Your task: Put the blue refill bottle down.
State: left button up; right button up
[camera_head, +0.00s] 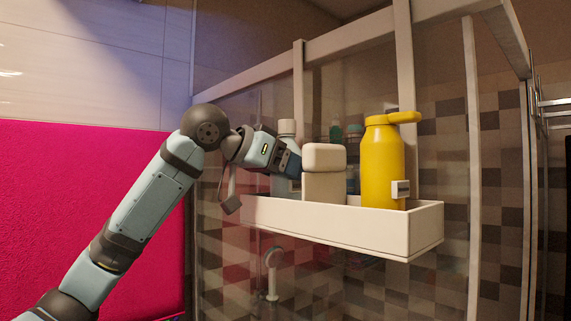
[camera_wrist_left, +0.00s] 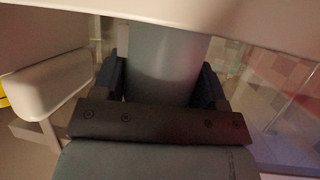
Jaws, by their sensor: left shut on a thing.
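My left gripper (camera_head: 289,161) is shut around the blue refill bottle (camera_head: 284,186), which has a white cap and a pale blue body. The bottle is upright at the left end of the white shelf tray (camera_head: 345,226). The tray's front wall hides its bottom, so I cannot tell whether it touches the tray floor. In the left wrist view the bottle's blue-grey body (camera_wrist_left: 165,66) fills the gap between the two dark fingers. My right gripper is not in view.
A cream block-shaped container (camera_head: 324,178) stands just right of the bottle. A yellow bottle (camera_head: 381,165) stands further right in the tray. Greenish bottles (camera_head: 353,140) show behind. A white frame post (camera_head: 299,95) rises behind the tray. A pink panel (camera_head: 80,190) is at left.

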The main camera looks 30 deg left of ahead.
pick_arm(q)
jog(key=shift+f, duration=0.1)
jog(key=o, duration=1.1)
jog(key=shift+s, duration=0.1)
jog(key=shift+r, duration=0.2)
jog(key=b+v, duration=0.2)
jog(key=v, duration=1)
jog(key=shift+f+b, duration=0.15)
jog(key=shift+b, duration=0.25)
